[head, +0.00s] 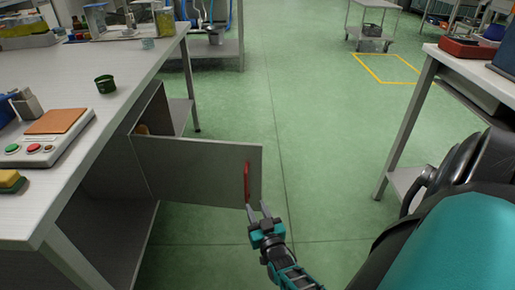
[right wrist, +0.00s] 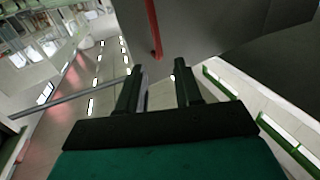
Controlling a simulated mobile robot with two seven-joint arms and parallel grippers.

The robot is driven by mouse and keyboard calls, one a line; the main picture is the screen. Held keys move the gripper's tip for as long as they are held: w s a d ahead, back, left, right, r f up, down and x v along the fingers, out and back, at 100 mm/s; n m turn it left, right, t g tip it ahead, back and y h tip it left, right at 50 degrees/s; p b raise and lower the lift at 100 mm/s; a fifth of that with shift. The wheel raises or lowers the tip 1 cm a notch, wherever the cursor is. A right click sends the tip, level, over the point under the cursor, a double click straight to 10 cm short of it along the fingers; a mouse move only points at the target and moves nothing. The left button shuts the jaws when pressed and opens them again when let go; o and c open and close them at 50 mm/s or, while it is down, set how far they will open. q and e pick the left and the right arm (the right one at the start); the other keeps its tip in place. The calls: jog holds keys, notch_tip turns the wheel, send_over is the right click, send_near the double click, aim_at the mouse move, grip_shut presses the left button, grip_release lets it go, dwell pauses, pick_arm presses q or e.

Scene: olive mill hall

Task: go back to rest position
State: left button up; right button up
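My right gripper (head: 259,212) is at the lower middle of the head view, just below the red handle (head: 246,181) of an open grey cabinet door (head: 196,166). Its two fingers are apart with nothing between them. In the right wrist view the open fingers (right wrist: 158,85) point toward the door panel (right wrist: 220,28), and the red handle (right wrist: 153,28) lies beyond the fingertips, apart from them. The door swings out from the cabinet under the left workbench. My left gripper does not show in either view.
A bench with a red box (head: 467,48) stands at right. A low cart (head: 372,30) stands at the back. The green floor between is clear.

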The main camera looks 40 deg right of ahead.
dwell(0.7)
jog(key=s+a+r+n+g+y, duration=0.2)
jog(key=s+a+r+n+y, duration=0.15)
jog(key=a, duration=0.45)
jog(key=s+a+r+n+g+y, duration=0.2)
jog(key=s+a+r+y, duration=0.15)
jog(key=a, duration=0.45)
jog(key=s+a+r+n+g+y, duration=0.2)
jog(key=s+a+r+y, duration=0.15)
jog(key=a, duration=0.45)
pick_arm(q)
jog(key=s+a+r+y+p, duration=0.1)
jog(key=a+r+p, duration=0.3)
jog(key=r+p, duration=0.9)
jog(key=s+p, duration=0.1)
jog(key=p, duration=0.5)
pick_arm(e)
jog(key=s+d+r, duration=0.1)
jog(key=d+r, duration=0.2)
jog(key=r, duration=0.9)
jog(key=shift+s+d+r+h, duration=0.35)
jog(key=shift+s+d+h, duration=0.05)
jog(key=shift+h, duration=0.05)
jog(key=shift+f, duration=0.1)
